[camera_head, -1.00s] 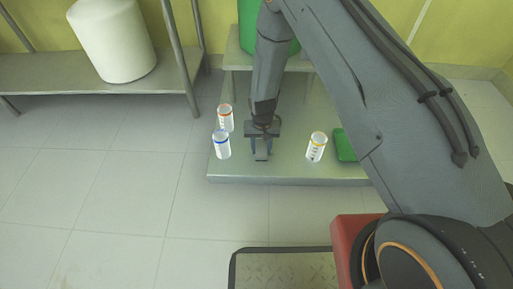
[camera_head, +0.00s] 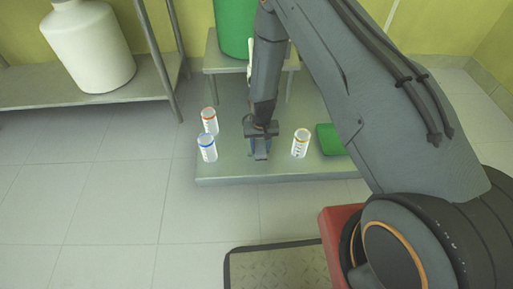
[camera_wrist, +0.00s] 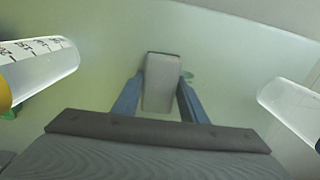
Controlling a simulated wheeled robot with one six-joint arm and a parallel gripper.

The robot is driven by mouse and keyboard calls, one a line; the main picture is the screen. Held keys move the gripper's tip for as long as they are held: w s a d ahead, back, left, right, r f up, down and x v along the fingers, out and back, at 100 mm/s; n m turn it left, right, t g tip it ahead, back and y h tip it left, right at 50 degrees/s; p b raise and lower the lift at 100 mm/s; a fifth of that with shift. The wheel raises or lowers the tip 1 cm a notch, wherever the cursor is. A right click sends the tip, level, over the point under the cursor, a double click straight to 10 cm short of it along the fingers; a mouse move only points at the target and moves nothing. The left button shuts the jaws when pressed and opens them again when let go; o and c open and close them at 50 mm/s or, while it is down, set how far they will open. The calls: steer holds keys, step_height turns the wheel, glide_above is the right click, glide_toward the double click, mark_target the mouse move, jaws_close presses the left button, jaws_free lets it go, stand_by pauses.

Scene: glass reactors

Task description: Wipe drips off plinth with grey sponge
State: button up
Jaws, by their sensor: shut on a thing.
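The plinth (camera_head: 325,169) is a low, pale green-grey slab on the floor. My gripper (camera_head: 260,151) points down over its front part, between the small bottles. In the wrist view my gripper (camera_wrist: 160,97) is shut on the grey sponge (camera_wrist: 160,82), a small block held between the two blue-grey fingers. The sponge is low over the plinth top; I cannot tell whether it touches. In the head view the sponge is hard to make out between the fingers.
A stand (camera_head: 222,62) with a green vessel (camera_head: 234,28) is behind.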

mark_target(242, 154)
steer(key=shift+s+d+p, duration=0.2)
steer(key=shift+d+p, duration=0.15)
steer(key=shift+d, duration=0.7)
steer(key=shift+s+d+p, duration=0.2)
steer(key=shift+d+p, duration=0.1)
steer(key=shift+d, duration=0.75)
steer(key=shift+w+a, duration=0.1)
steer(key=shift+w+a+r, duration=0.15)
steer(key=shift+a, duration=1.85)
steer(key=shift+w+a+f+b, duration=0.1)
steer(key=shift+a+f+b, duration=0.1)
steer(key=shift+a, duration=1.8)
steer(key=shift+a+f+b, duration=0.15)
steer(key=shift+a+b, duration=0.05)
steer(key=shift+a, duration=1.8)
steer(key=shift+r+p, duration=2.1)
steer(key=shift+r, duration=0.95)
steer(key=shift+w, duration=0.1)
